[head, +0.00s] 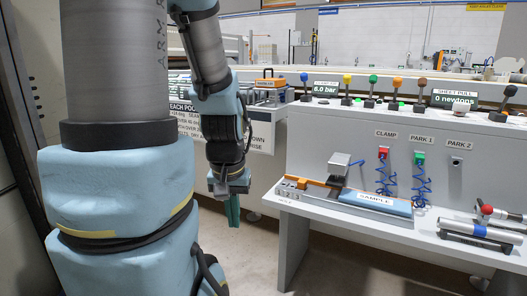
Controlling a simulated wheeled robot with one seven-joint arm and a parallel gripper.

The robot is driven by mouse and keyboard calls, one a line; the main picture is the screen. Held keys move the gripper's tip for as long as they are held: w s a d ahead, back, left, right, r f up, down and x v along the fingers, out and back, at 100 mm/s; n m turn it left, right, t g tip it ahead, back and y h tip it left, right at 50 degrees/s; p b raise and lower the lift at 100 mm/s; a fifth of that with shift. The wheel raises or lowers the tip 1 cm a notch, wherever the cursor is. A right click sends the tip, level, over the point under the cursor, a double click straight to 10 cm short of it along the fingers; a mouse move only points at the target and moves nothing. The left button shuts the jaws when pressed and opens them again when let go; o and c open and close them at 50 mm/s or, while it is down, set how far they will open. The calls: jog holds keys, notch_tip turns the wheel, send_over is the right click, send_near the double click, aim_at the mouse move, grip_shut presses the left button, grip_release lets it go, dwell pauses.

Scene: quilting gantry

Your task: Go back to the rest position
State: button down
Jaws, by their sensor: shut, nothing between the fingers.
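My gripper (232,212) hangs from my arm left of the picture's middle, pointing down in open air. Its teal fingers are together with nothing between them. It is left of the grey bench's low shelf (340,223) and apart from it. My own arm and column fill the left of the view.
The shelf holds a blue SAMPLE pad (375,202), a clamp block (340,163) and a metal cylinder (478,230). A red plug (383,153) sits at CLAMP, a green plug (419,159) at PARK 1. Several levers line the bench top. Bare floor lies below my gripper.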

notch_tip(320, 180, up, 20)
jog(key=p, duration=1.8)
jog(key=shift+r, duration=0.15)
